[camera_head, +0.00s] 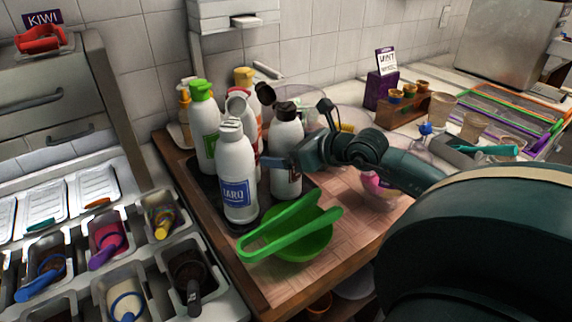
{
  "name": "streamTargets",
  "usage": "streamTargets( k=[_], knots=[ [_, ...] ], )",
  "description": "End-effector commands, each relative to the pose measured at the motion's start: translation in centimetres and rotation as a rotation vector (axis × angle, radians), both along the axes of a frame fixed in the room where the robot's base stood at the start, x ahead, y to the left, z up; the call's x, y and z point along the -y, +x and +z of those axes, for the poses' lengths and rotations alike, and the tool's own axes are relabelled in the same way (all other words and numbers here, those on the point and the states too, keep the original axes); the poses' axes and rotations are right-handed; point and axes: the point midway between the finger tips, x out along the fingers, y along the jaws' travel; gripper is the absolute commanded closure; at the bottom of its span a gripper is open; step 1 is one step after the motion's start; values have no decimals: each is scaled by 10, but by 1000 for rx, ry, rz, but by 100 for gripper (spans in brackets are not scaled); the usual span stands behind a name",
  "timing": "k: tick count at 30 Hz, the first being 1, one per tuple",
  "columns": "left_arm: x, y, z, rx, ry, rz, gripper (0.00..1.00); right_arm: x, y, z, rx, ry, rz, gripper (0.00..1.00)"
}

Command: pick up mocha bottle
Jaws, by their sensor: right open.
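A white bottle with a dark brown cap (286,132), which looks like the mocha bottle, stands upright on the dark tray (252,222). Its label is mostly hidden by my gripper. My right gripper (277,161) comes in from the right at the bottle's mid-height, and one finger crosses in front of its body. The gripper is open. I cannot tell whether it touches the bottle, and the far finger is hidden. My left gripper is not in view.
A white TARO bottle (237,172) stands close by at the front left, with a green-capped bottle (205,128) behind it. Green tongs (290,228) lie across a green bowl (303,246) in front. Topping bins (108,240) fill the left. A cup rack (405,110) stands back right.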

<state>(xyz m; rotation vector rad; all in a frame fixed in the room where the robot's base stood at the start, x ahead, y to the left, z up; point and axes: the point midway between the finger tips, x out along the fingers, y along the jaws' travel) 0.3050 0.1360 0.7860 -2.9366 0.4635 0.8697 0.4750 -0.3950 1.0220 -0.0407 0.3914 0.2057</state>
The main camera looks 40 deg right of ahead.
Motion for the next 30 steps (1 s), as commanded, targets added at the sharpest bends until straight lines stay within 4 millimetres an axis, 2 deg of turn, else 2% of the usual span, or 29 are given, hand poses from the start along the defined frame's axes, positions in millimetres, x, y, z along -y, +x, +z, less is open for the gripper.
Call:
streamTargets(
  k=[2, 18, 19, 26, 30],
  knots=[
    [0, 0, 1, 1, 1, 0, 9, 0, 0, 0, 0, 0, 0, 9],
    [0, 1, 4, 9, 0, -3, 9, 0, 0, 0, 0, 0, 1, 53],
    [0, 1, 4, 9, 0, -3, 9, 0, 1, 6, 14, -1, 2, 53],
    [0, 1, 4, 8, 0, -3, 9, 0, 1, 8, 14, -1, 2, 53],
    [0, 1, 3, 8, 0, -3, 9, 0, 1, 21, 19, -1, 1, 53]
  ],
)
